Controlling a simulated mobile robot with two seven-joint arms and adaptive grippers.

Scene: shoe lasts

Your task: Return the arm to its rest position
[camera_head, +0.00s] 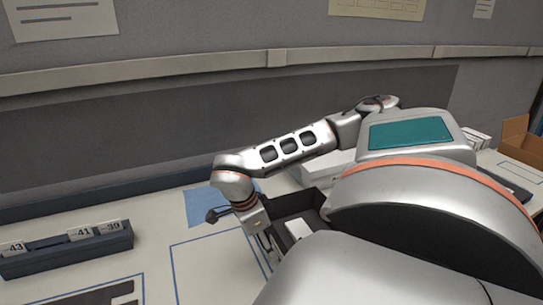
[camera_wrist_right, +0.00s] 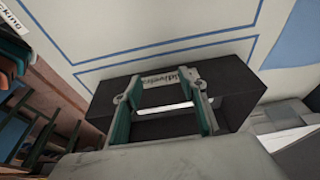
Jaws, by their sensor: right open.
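My right arm reaches across the head view from the right and bends down at its wrist. My right gripper (camera_head: 266,240) points down at the left side of a dark open tray (camera_head: 300,197). In the right wrist view my right gripper (camera_wrist_right: 160,98) has its two teal-padded fingers spread apart with nothing held between them. The dark tray (camera_wrist_right: 235,90) lies beyond the fingers, with an upside-down label on its rim. Something white shows between the fingers. Whether the fingers touch the tray is unclear. My left gripper is not in view.
A dark rack (camera_head: 66,250) with tags 43, 41 and 39 stands at the left. The white tabletop (camera_head: 165,240) has blue outlines and a blue patch (camera_head: 207,205). A cardboard box (camera_head: 520,143) is far right. A wall closes the back. Bare tabletop lies left of the tray.

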